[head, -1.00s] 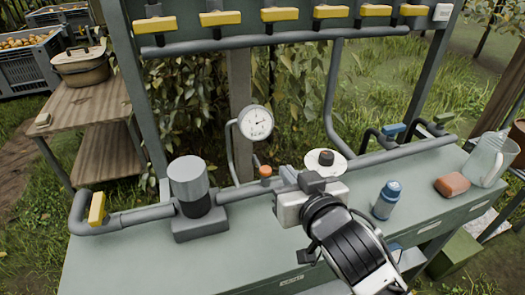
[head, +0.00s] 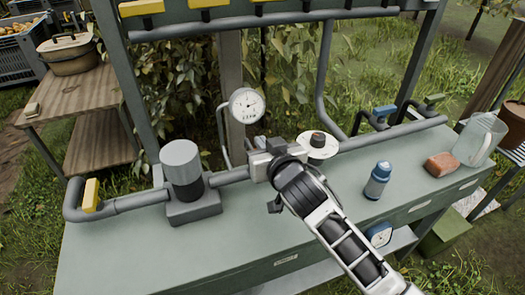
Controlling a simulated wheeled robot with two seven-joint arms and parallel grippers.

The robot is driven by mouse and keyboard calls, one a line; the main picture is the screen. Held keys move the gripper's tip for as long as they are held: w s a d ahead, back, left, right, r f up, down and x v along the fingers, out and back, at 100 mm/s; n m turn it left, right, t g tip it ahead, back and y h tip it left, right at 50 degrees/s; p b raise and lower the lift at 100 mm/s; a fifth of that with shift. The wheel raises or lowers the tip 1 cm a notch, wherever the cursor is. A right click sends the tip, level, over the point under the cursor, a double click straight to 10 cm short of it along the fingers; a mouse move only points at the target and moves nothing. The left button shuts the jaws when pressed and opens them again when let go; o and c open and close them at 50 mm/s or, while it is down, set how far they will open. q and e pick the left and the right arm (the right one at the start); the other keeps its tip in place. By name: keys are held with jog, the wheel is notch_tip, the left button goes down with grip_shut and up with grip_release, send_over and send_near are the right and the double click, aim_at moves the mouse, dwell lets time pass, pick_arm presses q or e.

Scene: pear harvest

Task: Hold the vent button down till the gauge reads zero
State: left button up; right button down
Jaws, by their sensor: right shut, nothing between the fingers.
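The gauge (head: 248,105) is a round white dial on a grey pipe behind the bench. Its needle is too small to read surely. My right gripper (head: 264,146) is shut and empty, its dark fingers pointing away from me just below and right of the gauge. It covers the spot on the bench pipe where a small orange-capped button showed earlier. That button is hidden now, and I cannot tell whether the fingers touch it. A dark knob on a white disc (head: 329,153) stands just right of the gripper. My left gripper is not in view.
A grey pump (head: 181,172) and a yellow-handled pipe valve (head: 91,195) are on the left of the green bench (head: 120,262). A blue bottle (head: 377,180), a brown block (head: 441,164) and a glass jug (head: 479,139) stand right. The bench's front left is clear.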

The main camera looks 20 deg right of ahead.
notch_tip(320, 180, down, 2)
jog(key=shift+f, duration=0.1)
dwell(0.4)
